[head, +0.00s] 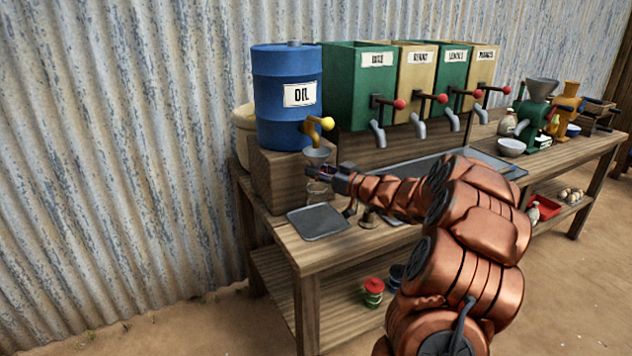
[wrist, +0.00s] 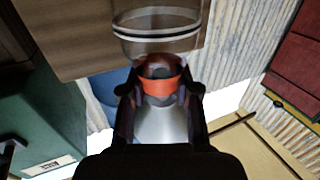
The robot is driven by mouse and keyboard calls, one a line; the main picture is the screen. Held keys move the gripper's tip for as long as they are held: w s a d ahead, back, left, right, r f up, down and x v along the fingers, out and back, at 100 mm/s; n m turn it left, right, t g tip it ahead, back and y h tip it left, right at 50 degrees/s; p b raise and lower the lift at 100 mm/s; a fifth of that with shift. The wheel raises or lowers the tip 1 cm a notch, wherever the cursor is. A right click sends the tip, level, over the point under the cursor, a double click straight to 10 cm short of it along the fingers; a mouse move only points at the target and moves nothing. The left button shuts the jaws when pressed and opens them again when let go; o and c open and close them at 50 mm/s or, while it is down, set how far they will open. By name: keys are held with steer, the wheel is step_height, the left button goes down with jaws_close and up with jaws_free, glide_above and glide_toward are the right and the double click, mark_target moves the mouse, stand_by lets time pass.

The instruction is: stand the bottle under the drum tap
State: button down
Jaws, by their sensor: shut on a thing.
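The blue drum marked OIL (head: 287,90) stands on a wooden block at the back left. Its yellow-handled tap (head: 319,128) points out over the counter. My gripper (head: 326,172) is shut on the neck of the clear bottle (head: 317,192), just below the tap. In the wrist view, my gripper (wrist: 160,92) has its fingers on both sides of the orange-red neck band, with the bottle's clear body (wrist: 158,38) beyond it. A grey funnel (head: 317,155) sits at the bottle's mouth under the tap. Whether the bottle's base touches the counter cannot be told.
A dark grey tray (head: 318,221) lies at the counter's front left corner. Several labelled dispensers (head: 360,88) with red-knobbed taps stand to the right. The wooden block (head: 275,180) is close behind the bottle. A red-lidded jar (head: 373,292) is on the lower shelf.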

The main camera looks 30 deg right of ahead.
mark_target(325, 184)
steer(key=shift+w+a, duration=0.1)
steer(key=shift+w, duration=0.2)
steer(key=shift+f, duration=1.95)
steer(key=c, duration=0.8)
jaws_free()
steer(key=shift+c, duration=0.2)
steer(key=shift+r, duration=0.2)
steer(key=shift+s, duration=0.2)
steer(key=v, duration=1.1)
steer(key=shift+s+d, duration=0.2)
steer(key=shift+s, duration=0.1)
